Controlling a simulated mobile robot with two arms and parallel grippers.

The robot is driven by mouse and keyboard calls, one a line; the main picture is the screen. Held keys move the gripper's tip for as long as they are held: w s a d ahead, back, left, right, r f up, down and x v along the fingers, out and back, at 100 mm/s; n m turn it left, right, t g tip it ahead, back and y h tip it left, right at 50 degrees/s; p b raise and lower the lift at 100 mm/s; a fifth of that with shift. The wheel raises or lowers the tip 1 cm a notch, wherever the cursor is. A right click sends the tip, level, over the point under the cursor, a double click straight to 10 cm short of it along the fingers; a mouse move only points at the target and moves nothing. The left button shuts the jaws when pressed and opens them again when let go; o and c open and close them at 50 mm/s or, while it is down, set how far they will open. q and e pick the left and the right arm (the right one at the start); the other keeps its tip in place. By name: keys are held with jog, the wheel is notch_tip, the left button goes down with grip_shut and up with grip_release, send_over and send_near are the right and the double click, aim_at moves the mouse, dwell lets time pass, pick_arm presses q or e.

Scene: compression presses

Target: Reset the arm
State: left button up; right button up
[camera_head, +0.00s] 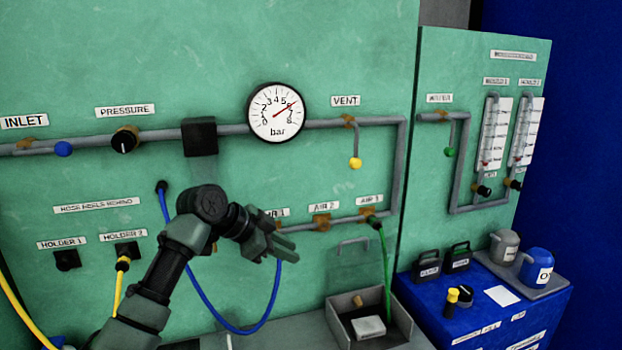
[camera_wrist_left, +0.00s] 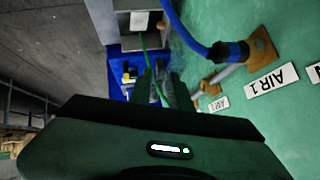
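My left arm comes in from the bottom left in the head view. Its gripper (camera_head: 292,247) is in front of the green panel, just below the AIR 1 label (camera_head: 277,213). In the left wrist view its two dark fingers (camera_wrist_left: 163,85) stand apart with nothing between them. A blue hose (camera_head: 240,331) loops below the gripper, partly hidden behind it. In the left wrist view the hose's dark connector (camera_wrist_left: 233,52) meets the brass AIR 1 fitting (camera_wrist_left: 262,47), apart from the fingers. My right gripper is not in view.
A green hose (camera_head: 386,262) hangs from AIR 3 into an open grey bin (camera_head: 341,305). A yellow hose (camera_head: 118,290) hangs at HOLDER 2. A gauge (camera_head: 276,111) and pipes stand out from the panel. A blue cabinet (camera_head: 550,310) with cans stands at the right.

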pick_arm(q)
jog(key=s+a+f+n+y, duration=0.1)
jog(key=s+a+f+n, duration=0.15)
jog(key=s+f, duration=0.75)
jog(key=s+a+f+n+y, duration=0.1)
jog(key=s+f+n+y, duration=0.15)
jog(key=s+f, duration=0.8)
jog(key=s+a+f+n+g+y, duration=0.1)
jog(key=s+a+f+n, duration=0.25)
jog(key=s, duration=0.45)
jog(key=s+a+f+n+y, duration=0.2)
jog(key=s+a, duration=0.2)
jog(key=s, duration=0.4)
jog(key=s+a+f+n+g+y, duration=0.1)
jog(key=s+a+f+n, duration=0.25)
jog(key=s, duration=0.45)
notch_tip(320, 180, down, 26)
jog(key=s+g, duration=0.1)
jog(key=s, duration=0.1)
jog(key=s+a+f, duration=0.2)
jog(key=s+f, duration=0.6)
jog(key=s+a+f+g, duration=0.1)
jog(key=s+f, duration=0.7)
jog(key=shift+s+a+f+m+b, duration=0.3)
jog(key=shift+s+a, duration=0.1)
